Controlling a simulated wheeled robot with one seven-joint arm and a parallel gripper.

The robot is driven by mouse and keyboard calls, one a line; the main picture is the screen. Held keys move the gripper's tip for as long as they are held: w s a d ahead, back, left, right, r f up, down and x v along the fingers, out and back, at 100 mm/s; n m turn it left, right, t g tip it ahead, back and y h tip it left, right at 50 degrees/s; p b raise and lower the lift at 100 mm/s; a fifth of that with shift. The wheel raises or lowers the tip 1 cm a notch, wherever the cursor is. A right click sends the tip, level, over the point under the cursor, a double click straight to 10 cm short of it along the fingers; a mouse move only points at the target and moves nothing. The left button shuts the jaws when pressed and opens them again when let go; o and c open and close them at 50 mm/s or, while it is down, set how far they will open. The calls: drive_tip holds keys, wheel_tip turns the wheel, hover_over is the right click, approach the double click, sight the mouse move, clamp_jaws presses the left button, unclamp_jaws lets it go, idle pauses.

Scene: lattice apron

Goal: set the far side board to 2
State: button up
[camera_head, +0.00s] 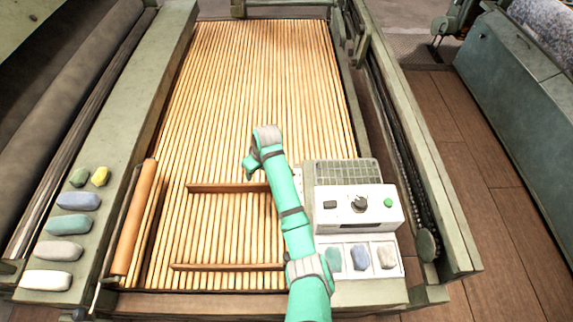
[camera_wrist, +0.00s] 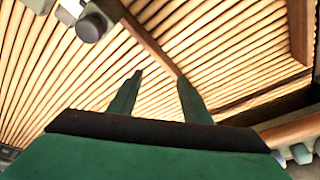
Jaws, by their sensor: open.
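The far side board (camera_head: 228,187) is a brown wooden strip lying across the cream slatted apron (camera_head: 270,70). The near side board (camera_head: 225,267) lies parallel to it, closer to me. My gripper (camera_head: 250,168) is over the apron just beyond the far board's right end, and my arm hides that end. In the wrist view, my gripper (camera_wrist: 158,82) has its two dark green fingers apart with nothing between them. A brown board (camera_wrist: 150,40) runs diagonally above the fingers there; I cannot tell which board it is. No scale or number is readable.
A white control box (camera_head: 358,207) with a dark knob and green button stands right of my arm. A white tray (camera_head: 357,272) holds several coloured pieces. An orange-brown roller (camera_head: 134,218) lies left of the boards. The apron's far part is clear.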

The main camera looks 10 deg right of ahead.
drive_tip(key=w+d+r+g+h, duration=0.1)
drive_tip(key=d+r+g+h, duration=0.15)
drive_tip(key=d+r, duration=0.8)
drive_tip(key=shift+n+y, duration=0.25)
drive_tip(key=shift+n, duration=0.05)
drive_tip(key=f, duration=0.8)
drive_tip(key=d+f, duration=0.1)
drive_tip(key=f, duration=0.3)
drive_tip(key=shift+c, duration=0.5)
clamp_jaws()
